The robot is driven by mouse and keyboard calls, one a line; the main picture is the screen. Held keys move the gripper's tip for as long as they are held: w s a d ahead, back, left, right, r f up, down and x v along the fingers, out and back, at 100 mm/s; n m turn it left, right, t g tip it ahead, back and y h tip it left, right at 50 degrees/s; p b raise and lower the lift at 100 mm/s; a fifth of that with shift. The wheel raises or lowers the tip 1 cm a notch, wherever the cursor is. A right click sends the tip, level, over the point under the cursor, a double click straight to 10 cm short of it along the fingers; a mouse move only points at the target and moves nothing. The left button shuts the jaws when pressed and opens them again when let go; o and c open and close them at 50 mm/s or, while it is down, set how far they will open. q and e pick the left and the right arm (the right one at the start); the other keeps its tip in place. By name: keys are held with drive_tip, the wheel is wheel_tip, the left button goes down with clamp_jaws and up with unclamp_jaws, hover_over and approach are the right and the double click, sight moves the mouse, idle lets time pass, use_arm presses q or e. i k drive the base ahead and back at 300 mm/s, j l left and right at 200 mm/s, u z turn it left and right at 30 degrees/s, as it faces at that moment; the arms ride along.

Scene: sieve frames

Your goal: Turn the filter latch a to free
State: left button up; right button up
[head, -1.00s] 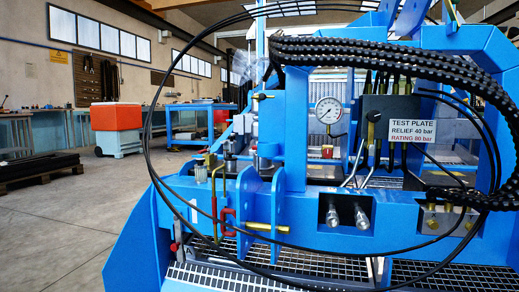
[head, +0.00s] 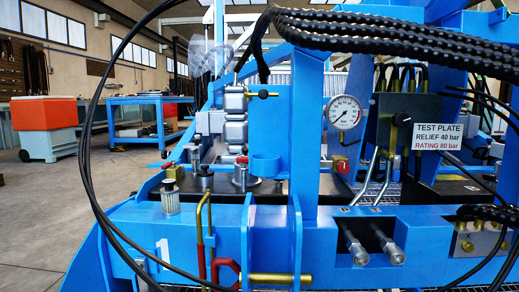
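I cannot pick out a part marked as filter latch a. A pale, clear-sided cylinder (head: 170,196) with a brass-coloured top stands at the left of the blue machine frame; it may be a filter, but I cannot be sure. Small red-tipped parts show behind it, one near its top (head: 167,165) and one by the grey metal blocks (head: 242,160). Their positions, locked or free, are too small to read. Neither of my grippers is in the view.
A blue machine frame (head: 345,218) fills the front. Black hoses loop across the left and top right. A pressure gauge (head: 343,113) and a test plate sign (head: 437,137) stand at the right. An orange-topped cart (head: 44,115) and open floor (head: 45,200) lie left.

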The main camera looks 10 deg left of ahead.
sight(243, 160)
drive_tip(key=i+j+z, duration=0.2)
drive_tip(key=j, duration=0.25)
drive_tip(key=j+z, duration=0.25)
drive_tip(key=j, duration=0.2)
drive_tip(key=i+j+z, duration=0.2)
drive_tip(key=j, duration=0.3)
drive_tip(key=k, duration=0.05)
